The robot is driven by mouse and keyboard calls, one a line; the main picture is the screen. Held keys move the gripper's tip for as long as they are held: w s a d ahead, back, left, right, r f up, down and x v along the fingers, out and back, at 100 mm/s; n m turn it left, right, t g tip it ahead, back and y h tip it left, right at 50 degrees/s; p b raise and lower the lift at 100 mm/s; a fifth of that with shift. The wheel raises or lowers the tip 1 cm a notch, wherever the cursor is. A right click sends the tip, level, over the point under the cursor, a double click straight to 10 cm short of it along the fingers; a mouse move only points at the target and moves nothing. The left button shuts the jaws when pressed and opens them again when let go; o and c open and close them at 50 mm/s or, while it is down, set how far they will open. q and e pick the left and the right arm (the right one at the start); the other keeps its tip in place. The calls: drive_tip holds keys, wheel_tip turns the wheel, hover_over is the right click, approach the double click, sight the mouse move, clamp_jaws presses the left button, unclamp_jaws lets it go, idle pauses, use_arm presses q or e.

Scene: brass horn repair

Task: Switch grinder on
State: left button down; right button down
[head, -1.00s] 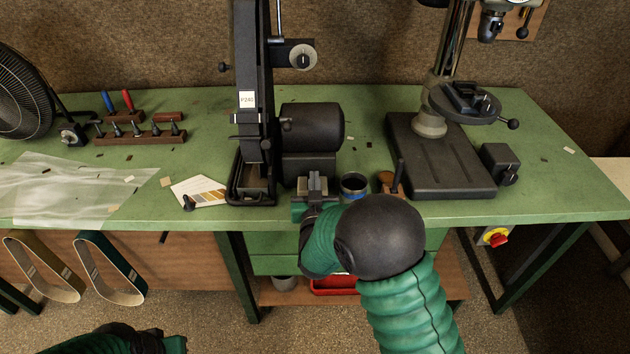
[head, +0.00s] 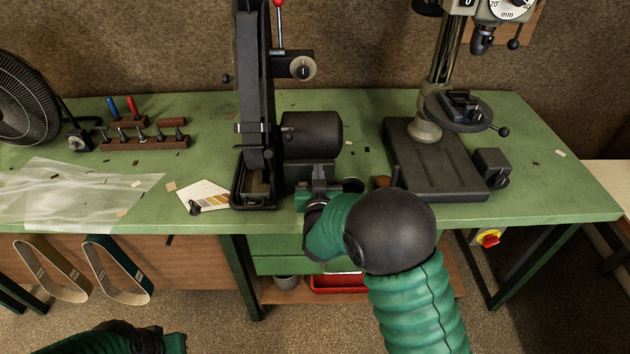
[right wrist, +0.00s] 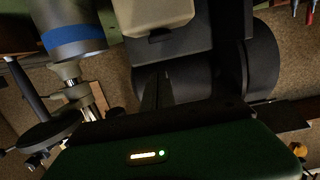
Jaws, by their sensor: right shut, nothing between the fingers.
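The belt grinder (head: 250,95) stands on the green bench, left of centre in the head view. Its black motor (head: 312,134) sits on a dark base, and motor and base also show in the right wrist view (right wrist: 262,65). My right gripper (head: 319,180) is shut and empty, close in front of the base below the motor. I cannot tell whether it touches it. The grinder's switch cannot be made out; my gripper and arm hide part of the base front. My left gripper (head: 150,340) shows only partly at the bottom left edge; its fingers are not visible.
A cup with a blue band (right wrist: 75,38) stands right of the gripper, mostly hidden in the head view. A drill press (head: 435,160) with a red-and-yellow switch (head: 488,238) below is farther right. A grit card (head: 205,195) lies left of the grinder.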

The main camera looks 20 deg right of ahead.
drive_tip(key=r+v, duration=0.2)
drive_tip(key=v, duration=0.7)
drive_tip(key=shift+a, duration=0.15)
drive_tip(key=shift+w+a, duration=0.1)
drive_tip(key=shift+f, duration=0.1)
drive_tip(key=s+f+n+g+y, duration=0.1)
drive_tip(key=s+f+g, duration=0.3)
drive_tip(key=s, duration=0.4)
drive_tip(key=s+d+f+n+g+y+p, duration=0.1)
drive_tip(key=s+f+g+y, duration=0.1)
drive_tip(key=s+f+g, duration=0.2)
drive_tip(key=s+d+f+n+g+y, duration=0.1)
drive_tip(key=s+f+g, duration=0.3)
drive_tip(key=s, duration=0.7)
drive_tip(key=shift+s+g+y, duration=0.3)
drive_tip(key=shift+s+g, duration=0.05)
drive_tip(key=shift+g, duration=0.25)
